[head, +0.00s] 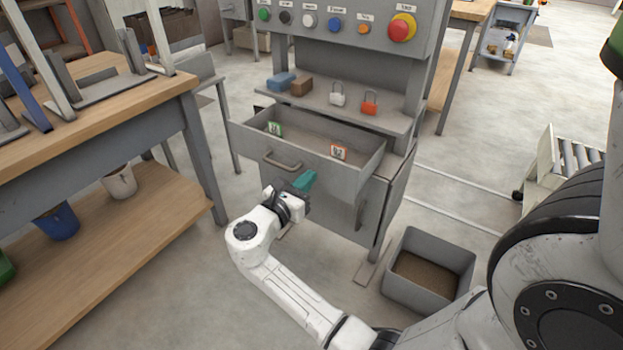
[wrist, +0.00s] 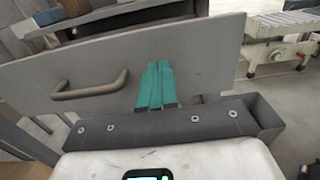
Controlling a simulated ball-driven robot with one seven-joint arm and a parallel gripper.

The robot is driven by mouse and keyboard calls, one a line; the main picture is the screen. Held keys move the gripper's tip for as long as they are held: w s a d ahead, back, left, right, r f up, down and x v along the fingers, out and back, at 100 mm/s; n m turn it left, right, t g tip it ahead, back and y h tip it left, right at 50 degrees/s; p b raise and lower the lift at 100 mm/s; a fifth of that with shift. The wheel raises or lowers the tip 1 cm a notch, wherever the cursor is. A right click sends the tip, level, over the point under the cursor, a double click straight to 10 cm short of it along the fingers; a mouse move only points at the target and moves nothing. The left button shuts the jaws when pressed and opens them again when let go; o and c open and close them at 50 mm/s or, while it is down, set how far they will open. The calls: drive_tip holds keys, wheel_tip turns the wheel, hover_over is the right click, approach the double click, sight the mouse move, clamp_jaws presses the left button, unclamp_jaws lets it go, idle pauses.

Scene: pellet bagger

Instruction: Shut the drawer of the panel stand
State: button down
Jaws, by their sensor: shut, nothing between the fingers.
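The grey panel stand (head: 350,55) stands in the middle of the head view, and its drawer (head: 250,143) is pulled out toward me. Two small cards, one green and one orange, are inside the drawer. The drawer front (wrist: 205,55) has a curved bar handle (head: 282,163), which also shows left of my fingers in the wrist view (wrist: 90,86). My gripper (head: 306,180) has teal fingers and is shut and empty. Its fingers (wrist: 157,82) point at the drawer front, right of the handle. I cannot tell whether they touch it.
A grey bin (head: 428,275) with brown contents stands on the floor right of the stand. A wooden workbench (head: 120,98) is at the left. Blue and brown blocks and two padlocks sit on the shelf above the drawer. A roller conveyor (head: 565,160) is at the right.

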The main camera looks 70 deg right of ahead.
sight(339, 148)
drive_tip(key=shift+x, duration=1.1)
drive_tip(key=shift+s+d+r, duration=0.1)
drive_tip(key=shift+s+d, duration=0.05)
drive_tip(key=shift+d, duration=0.45)
drive_tip(key=p+x, duration=0.2)
drive_tip(key=x, duration=1.2)
drive_tip(key=shift+d, duration=0.75)
drive_tip(key=shift+s+d+r, duration=0.1)
